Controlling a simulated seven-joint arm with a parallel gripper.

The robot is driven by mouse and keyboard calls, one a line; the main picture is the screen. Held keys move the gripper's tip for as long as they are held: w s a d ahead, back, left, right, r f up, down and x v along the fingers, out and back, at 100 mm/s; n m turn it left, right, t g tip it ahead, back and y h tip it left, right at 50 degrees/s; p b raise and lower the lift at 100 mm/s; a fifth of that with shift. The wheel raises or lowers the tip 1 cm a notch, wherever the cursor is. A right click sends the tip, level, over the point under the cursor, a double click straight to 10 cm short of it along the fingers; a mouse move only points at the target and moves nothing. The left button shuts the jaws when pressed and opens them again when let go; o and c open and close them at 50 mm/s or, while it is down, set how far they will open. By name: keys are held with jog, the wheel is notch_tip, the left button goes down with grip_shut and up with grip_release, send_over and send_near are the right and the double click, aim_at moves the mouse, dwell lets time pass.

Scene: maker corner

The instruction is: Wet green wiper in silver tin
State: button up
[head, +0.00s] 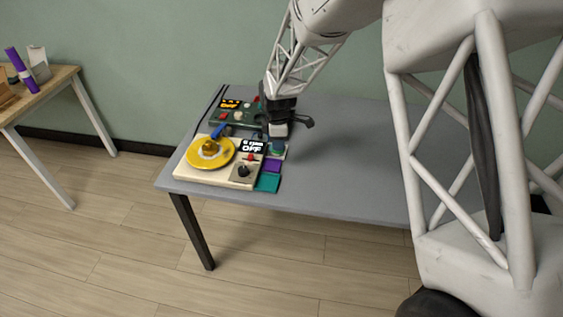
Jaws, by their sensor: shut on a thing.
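My gripper (279,122) is low over the left part of the grey table, behind the cream panel. It is shut on a small pale object (278,130), mostly hidden by the dark fingers, so I cannot tell what it is. Just in front of it a small green piece (277,149) shows near a greyish edge, which may be the silver tin. Whether the green piece sits inside it is too small to tell. A flat teal square (267,183) lies at the panel's right edge, with a purple square (272,165) behind it.
The cream panel (205,177) carries a yellow disc (210,153), a black knob and an "OFF" display. A dark green panel (231,114) with another display stands behind it. The grey table (350,180) is clear to the right. A wooden table (50,88) stands far left.

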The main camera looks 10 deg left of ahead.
jog(key=w+a+r, duration=0.1)
jog(key=w+a, duration=0.1)
jog(key=w, duration=0.6)
jog(key=shift+a+r, duration=0.2)
jog(key=shift+r, duration=0.1)
jog(key=shift+f, duration=0.25)
jog(key=shift+f, duration=2.75)
jog(key=shift+s+f, duration=0.1)
jog(key=shift+f, duration=0.6)
dwell(0.7)
jog(key=shift+r, duration=0.15)
notch_tip(320, 180, up, 7)
dwell(1.0)
jog(key=shift+d, duration=0.1)
dwell(0.7)
